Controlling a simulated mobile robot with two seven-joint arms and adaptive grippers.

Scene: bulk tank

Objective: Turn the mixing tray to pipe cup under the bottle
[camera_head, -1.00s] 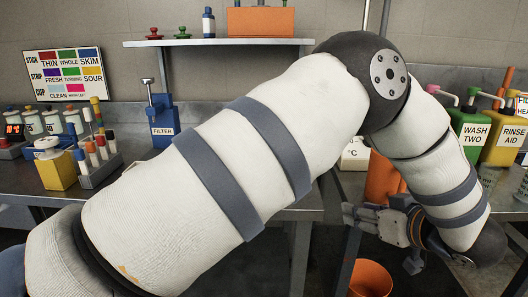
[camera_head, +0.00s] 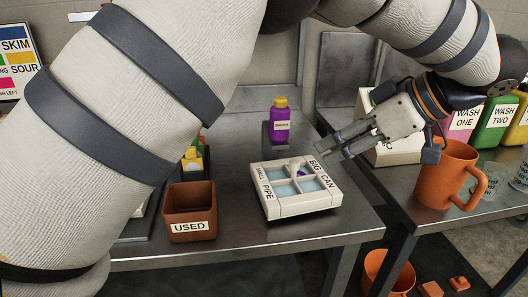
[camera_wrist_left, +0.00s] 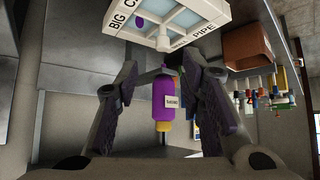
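The mixing tray (camera_head: 282,211) is a white square block with four pale blue compartments and lettered sides, including BIG CAN and PIPE. It also shows at the top of the left wrist view (camera_wrist_left: 113,27). A purple patch (camera_head: 302,172) lies in its back right compartment in the head view. The purple bottle (camera_head: 280,124) with a yellow cap stands at a dark holder behind the tray; it also shows in the left wrist view (camera_wrist_left: 162,100). My left gripper (camera_head: 334,146) is open and empty at the tray's back right, fingers pointing left. My right gripper is out of view.
A brown USED bin (camera_head: 190,214) stands left of the tray. An orange mug (camera_head: 440,175) and a white box (camera_head: 398,153) stand on the right-hand table, near my left gripper. WASH bottles (camera_head: 495,118) stand farther right. Bare counter lies in front of the tray.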

